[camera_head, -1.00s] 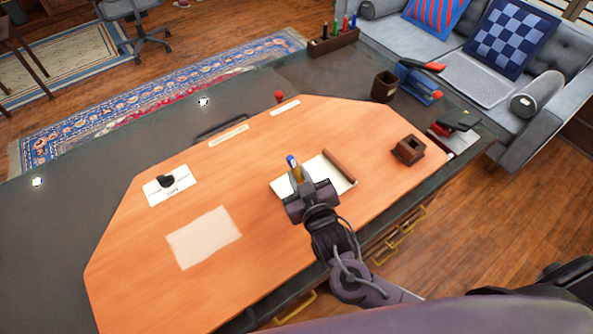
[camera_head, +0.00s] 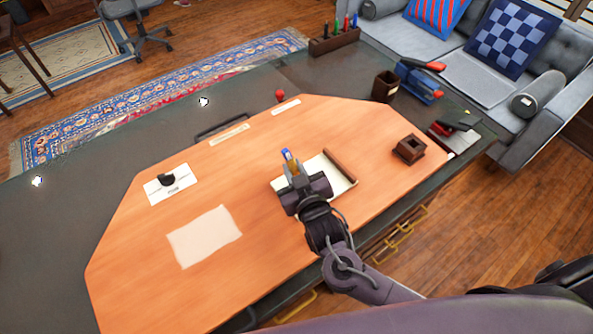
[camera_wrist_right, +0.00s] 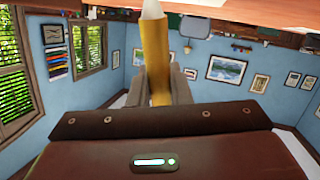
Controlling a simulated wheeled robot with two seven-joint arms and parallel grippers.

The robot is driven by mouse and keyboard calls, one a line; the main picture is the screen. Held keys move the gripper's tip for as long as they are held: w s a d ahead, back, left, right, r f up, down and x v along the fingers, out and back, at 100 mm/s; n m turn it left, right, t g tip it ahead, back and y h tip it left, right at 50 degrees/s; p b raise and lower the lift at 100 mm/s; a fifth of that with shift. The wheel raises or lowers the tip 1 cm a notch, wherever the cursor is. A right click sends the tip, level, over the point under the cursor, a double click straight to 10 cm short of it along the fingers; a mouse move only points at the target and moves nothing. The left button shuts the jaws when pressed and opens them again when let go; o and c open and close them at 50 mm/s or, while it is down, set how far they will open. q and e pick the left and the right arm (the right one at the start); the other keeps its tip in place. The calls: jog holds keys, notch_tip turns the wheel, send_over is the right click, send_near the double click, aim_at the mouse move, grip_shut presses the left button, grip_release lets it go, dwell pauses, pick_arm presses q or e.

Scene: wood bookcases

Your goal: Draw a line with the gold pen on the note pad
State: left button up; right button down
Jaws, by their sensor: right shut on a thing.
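In the right wrist view the gold pen (camera_wrist_right: 156,55) stands between the two fingers (camera_wrist_right: 158,84). The white note pad (camera_head: 318,169) with a brown bar on its right edge lies on the orange desk mat. The gripper and pen are over the pad's left part and hide some of it. The pen's lower tip is hidden in the head view, so I cannot tell whether it touches the pad. My left gripper is not in view.
A blank sheet (camera_head: 204,237) and a white card (camera_head: 171,185) lie to the left on the desk mat (camera_head: 130,240). A small brown box (camera_head: 409,149) stands to the right. A brown cup (camera_head: 385,86), blue stapler-like object (camera_head: 418,88) and pen rack (camera_head: 334,42) stand farther back.

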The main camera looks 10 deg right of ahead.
jog(key=shift+w+a, duration=0.1)
jog(key=shift+w, duration=0.2)
jog(key=shift+w+a, duration=0.25)
jog(key=shift+w, duration=0.4)
jog(key=shift+w, duration=0.15)
jog(key=shift+w+a, duration=0.25)
jog(key=shift+w, duration=0.2)
notch_tip(320, 180, up, 8)
jog(key=p, duration=0.7)
jog(key=shift+p, duration=0.3)
